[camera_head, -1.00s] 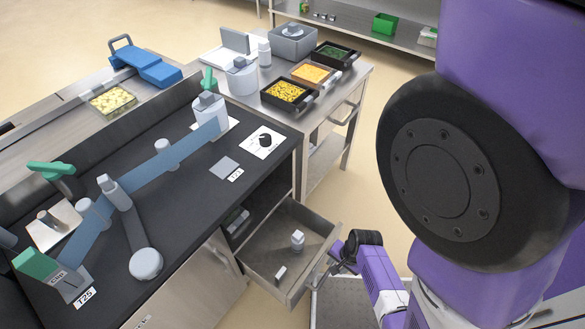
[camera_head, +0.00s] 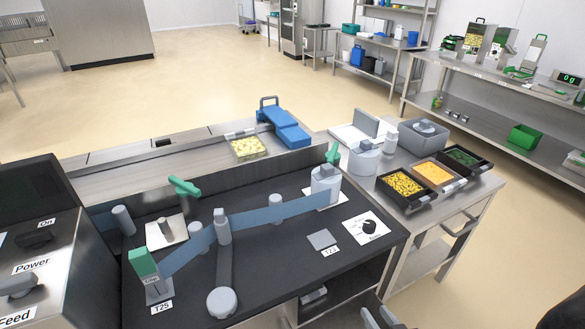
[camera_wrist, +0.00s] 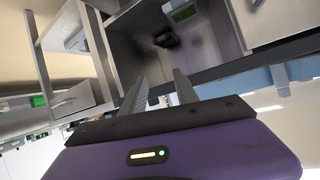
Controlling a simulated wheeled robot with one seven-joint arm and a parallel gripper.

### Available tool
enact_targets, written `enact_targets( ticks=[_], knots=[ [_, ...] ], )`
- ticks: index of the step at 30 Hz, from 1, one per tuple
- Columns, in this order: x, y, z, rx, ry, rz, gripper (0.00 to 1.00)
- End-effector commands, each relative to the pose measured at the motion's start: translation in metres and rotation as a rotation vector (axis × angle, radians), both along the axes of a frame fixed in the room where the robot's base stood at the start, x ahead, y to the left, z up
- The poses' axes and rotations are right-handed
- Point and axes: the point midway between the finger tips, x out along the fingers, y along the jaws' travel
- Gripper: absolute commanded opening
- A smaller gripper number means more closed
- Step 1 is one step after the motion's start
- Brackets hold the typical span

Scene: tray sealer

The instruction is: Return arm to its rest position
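My gripper (camera_wrist: 160,82) shows in the wrist view with its two grey fingers apart. Nothing is between them. Past the fingers is an open metal compartment (camera_wrist: 205,45) with a dark object (camera_wrist: 166,38) inside. In the head view most of my arm is out of frame. Small grey parts show at the bottom edge, but I cannot tell whether they are my fingers. The tray sealer's black worktop (camera_head: 270,265) fills the lower middle, with a blue band (camera_head: 255,221) across it. The drawer that stood open below it is outside the head view.
A control panel (camera_head: 45,265) stands at the lower left. Shelves (camera_head: 500,98) line the right. Open floor (camera_head: 235,75) lies behind the sealer.

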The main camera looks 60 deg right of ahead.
Motion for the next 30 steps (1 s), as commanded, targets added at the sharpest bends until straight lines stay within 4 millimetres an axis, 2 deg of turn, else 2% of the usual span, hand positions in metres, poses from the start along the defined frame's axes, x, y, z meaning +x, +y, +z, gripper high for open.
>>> enact_targets(
  ticks=[1,7,12,14,17,20,30],
  knots=[
    [0.012,0.021,0.024,-0.047,-0.012,0.084,0.36],
    [0.041,0.1,0.114,-0.207,-0.089,0.371,0.36],
    [0.042,0.173,0.184,-0.262,-0.165,0.61,0.36],
    [0.038,0.193,0.199,-0.255,-0.178,0.681,0.36],
    [0.027,0.218,0.208,-0.222,-0.171,0.775,0.36],
    [0.016,0.231,0.205,-0.194,-0.15,0.834,0.36],
    [0.012,0.237,0.202,-0.184,-0.142,0.871,0.36]
  ],
)
